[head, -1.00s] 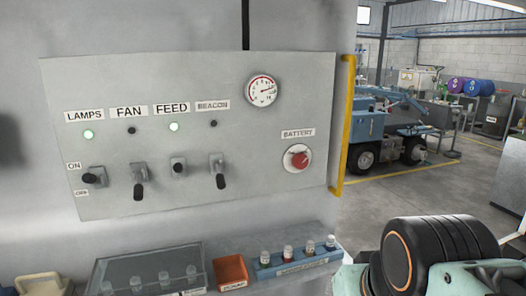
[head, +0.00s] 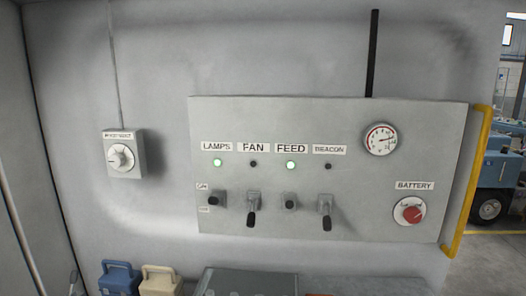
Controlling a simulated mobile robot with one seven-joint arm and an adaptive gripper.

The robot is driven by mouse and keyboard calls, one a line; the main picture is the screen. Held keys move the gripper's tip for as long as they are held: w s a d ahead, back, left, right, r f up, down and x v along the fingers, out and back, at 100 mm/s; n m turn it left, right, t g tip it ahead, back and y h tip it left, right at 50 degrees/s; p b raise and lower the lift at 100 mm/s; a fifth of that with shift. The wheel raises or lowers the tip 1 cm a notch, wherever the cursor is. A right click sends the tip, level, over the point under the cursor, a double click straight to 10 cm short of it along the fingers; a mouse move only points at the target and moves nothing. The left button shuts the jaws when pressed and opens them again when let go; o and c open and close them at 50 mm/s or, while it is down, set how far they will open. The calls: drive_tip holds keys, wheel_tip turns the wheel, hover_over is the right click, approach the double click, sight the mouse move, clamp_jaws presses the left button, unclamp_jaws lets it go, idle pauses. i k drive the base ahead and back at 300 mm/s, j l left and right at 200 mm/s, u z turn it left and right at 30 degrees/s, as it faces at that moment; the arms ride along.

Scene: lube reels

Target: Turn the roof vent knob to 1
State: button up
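The roof vent knob (head: 121,157) is a round pale dial on a small light-grey box (head: 127,170) on the wall, left of the switch panel. A small label (head: 118,135) sits above the dial; its lettering is too blurred to read with certainty. The dial's marks and the number it points at are too small to tell. A thin conduit runs up the wall from the box. My gripper is not in the head view now.
The grey panel (head: 330,225) carries several toggle switches, a gauge (head: 380,139) and a red battery knob (head: 411,213). The LAMPS and FEED lights are green. A yellow rail (head: 466,185) edges it. Blue (head: 119,278) and cream (head: 161,280) containers stand below the box.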

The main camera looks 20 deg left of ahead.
sight(117, 159)
drive_tip(key=u, duration=1.9)
drive_tip(key=i+j, duration=0.2)
drive_tip(key=i, duration=0.15)
drive_tip(key=z, duration=0.05)
